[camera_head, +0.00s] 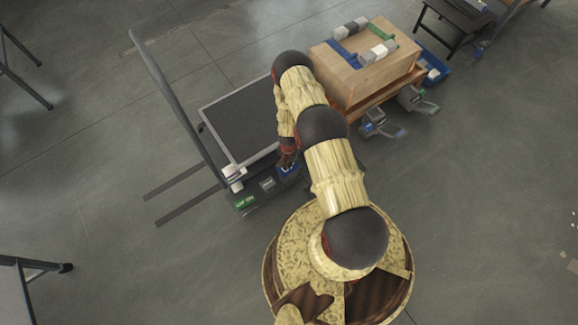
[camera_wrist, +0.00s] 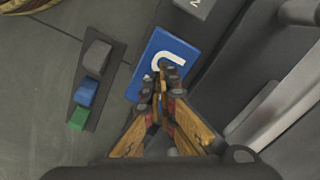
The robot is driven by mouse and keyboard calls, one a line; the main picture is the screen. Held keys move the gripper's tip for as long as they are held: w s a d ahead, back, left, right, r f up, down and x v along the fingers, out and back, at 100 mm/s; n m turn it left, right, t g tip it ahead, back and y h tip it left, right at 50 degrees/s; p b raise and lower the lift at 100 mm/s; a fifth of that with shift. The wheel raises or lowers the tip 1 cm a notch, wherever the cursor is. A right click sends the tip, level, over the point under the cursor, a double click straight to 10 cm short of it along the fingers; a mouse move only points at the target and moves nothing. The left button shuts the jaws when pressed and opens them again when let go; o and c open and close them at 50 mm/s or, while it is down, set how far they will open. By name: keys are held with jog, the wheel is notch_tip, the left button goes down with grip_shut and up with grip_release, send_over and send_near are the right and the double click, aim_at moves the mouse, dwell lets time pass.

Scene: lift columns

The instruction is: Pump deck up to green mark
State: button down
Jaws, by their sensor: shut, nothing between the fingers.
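A lift cart has a flat dark deck (camera_head: 240,122) with a light rim, left of my arm in the head view. A blue plate (camera_head: 289,169) sits at the cart's near end. In the wrist view the blue plate (camera_wrist: 165,62) bears a white curved symbol. My gripper (camera_head: 288,157) is shut and empty, pointing down at the blue plate. In the wrist view its fingertips (camera_wrist: 165,72) overlap the plate; I cannot tell whether they touch it. A green piece (camera_head: 245,202) shows at the cart's near corner. In the wrist view a green block (camera_wrist: 78,119) ends a dark strip.
The cart's tall handle frame (camera_head: 180,105) rises along its left side. Two dark bars (camera_head: 187,206) stick out leftward. A wooden box (camera_head: 345,85) with grey, blue and green blocks on top stands right of my arm. Open floor (camera_head: 480,200) lies at the right.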

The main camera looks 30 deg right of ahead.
jog(key=shift+f, duration=0.4)
jog(key=shift+r+p, duration=1.15)
jog(key=shift+r, duration=0.95)
